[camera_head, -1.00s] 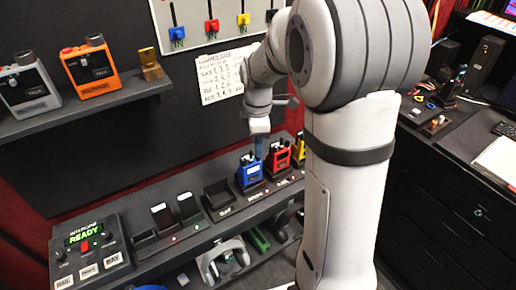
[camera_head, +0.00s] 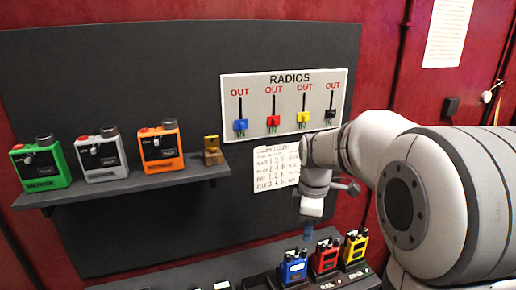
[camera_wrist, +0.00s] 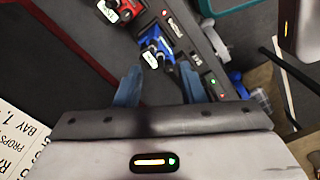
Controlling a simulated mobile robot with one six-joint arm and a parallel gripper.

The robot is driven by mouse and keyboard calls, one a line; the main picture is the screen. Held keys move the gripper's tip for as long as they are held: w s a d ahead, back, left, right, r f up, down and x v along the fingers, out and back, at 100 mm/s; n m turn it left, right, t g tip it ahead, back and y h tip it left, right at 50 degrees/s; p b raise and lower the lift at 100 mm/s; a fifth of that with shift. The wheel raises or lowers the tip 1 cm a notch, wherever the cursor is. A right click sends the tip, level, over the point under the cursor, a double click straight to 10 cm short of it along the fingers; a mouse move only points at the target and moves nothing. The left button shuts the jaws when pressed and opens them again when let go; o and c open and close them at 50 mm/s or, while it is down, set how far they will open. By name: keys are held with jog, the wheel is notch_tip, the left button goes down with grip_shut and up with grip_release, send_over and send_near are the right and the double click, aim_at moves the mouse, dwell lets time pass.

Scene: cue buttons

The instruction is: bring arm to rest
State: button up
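My gripper (camera_wrist: 160,88) shows in the wrist view with its two blue fingers spread apart and nothing between them. In the head view my gripper (camera_head: 309,230) points down in front of the dark wall panel, above the row of radios on the lower shelf. The blue radio (camera_head: 293,267) stands below it, and it also shows beyond the fingers in the wrist view (camera_wrist: 158,42). The red radio (camera_head: 325,256) and yellow radio (camera_head: 354,246) stand to its right. The gripper appears apart from all of them.
An upper shelf (camera_head: 130,184) carries a green radio (camera_head: 40,163), a grey radio (camera_head: 100,155), an orange radio (camera_head: 161,147) and a small brass-coloured object (camera_head: 212,151). A RADIOS board (camera_head: 262,82) and a written sheet (camera_head: 268,170) hang behind my arm.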

jog(key=s+a+m+t, duration=0.1)
jog(key=s+m+t, duration=0.2)
jog(key=s+m, duration=1.1)
jog(key=s, duration=0.4)
jog(key=shift+s+a+r+m, duration=0.2)
jog(key=shift+r+m, duration=0.1)
